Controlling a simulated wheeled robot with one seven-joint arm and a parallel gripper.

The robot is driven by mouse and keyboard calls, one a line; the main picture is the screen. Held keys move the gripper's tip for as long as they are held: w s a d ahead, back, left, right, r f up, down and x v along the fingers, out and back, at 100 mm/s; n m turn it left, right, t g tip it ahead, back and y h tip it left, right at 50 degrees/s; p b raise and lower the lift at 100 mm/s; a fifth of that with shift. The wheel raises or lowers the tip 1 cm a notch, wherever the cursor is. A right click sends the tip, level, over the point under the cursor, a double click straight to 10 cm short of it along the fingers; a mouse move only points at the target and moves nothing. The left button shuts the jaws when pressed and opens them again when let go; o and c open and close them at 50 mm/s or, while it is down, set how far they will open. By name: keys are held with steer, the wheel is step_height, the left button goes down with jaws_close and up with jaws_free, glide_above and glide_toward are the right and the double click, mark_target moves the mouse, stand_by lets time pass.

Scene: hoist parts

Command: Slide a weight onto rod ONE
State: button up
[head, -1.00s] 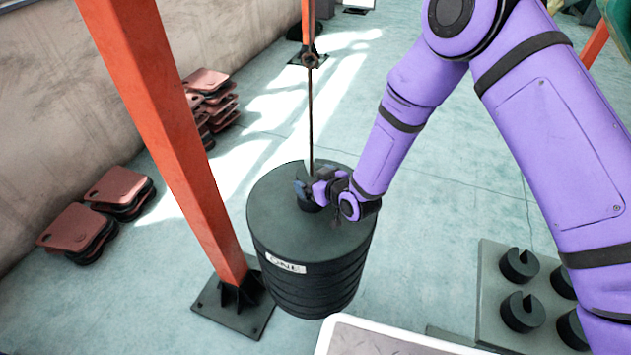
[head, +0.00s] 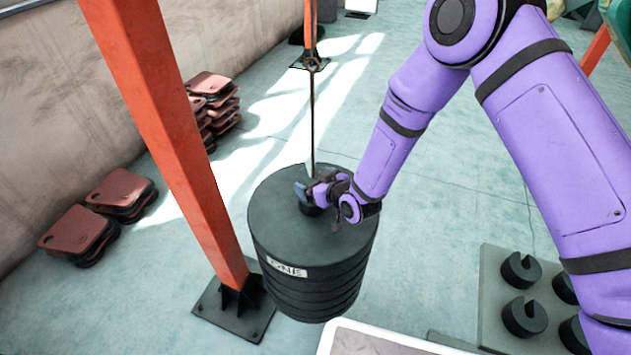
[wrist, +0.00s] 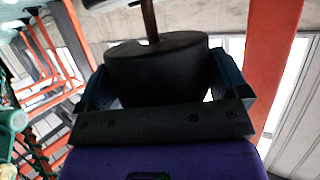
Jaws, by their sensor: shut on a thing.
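A large dark stack of round weights (head: 315,245) hangs on a thin rod (head: 312,120) and carries a white label (head: 287,269) that reads ONE. My gripper (head: 312,192) is at the rod, just over the top of the stack. In the wrist view my gripper (wrist: 160,92) is shut on a small black weight (wrist: 155,65), one finger on each side. The rod (wrist: 149,20) stands up out of the middle of this weight. The fingers and wrist partly hide the weight in the head view, and I cannot tell whether it touches the stack.
Several slotted black weights (head: 522,270) stand on a grey plate (head: 490,285) at the lower right. An orange post (head: 175,150) rises left of the stack. Reddish plates (head: 120,190) lie in piles along the wall. A white-edged surface (head: 345,328) is at the bottom.

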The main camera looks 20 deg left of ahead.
steer(key=shift+f, duration=1.45)
stand_by(0.7)
steer(key=o, duration=1.7)
steer(key=shift+f, duration=0.15)
steer(key=shift+s+d, duration=0.1)
steer(key=shift+s+d+r, duration=0.2)
steer(key=shift+s+d, duration=0.75)
steer(key=shift+s, duration=0.55)
steer(key=shift+s+d+r, duration=0.15)
steer(key=shift+s+d, duration=0.85)
steer(key=shift+s, duration=0.55)
steer(key=shift+s+d+r, duration=0.2)
steer(key=shift+s+d, duration=0.75)
steer(key=shift+s, duration=0.55)
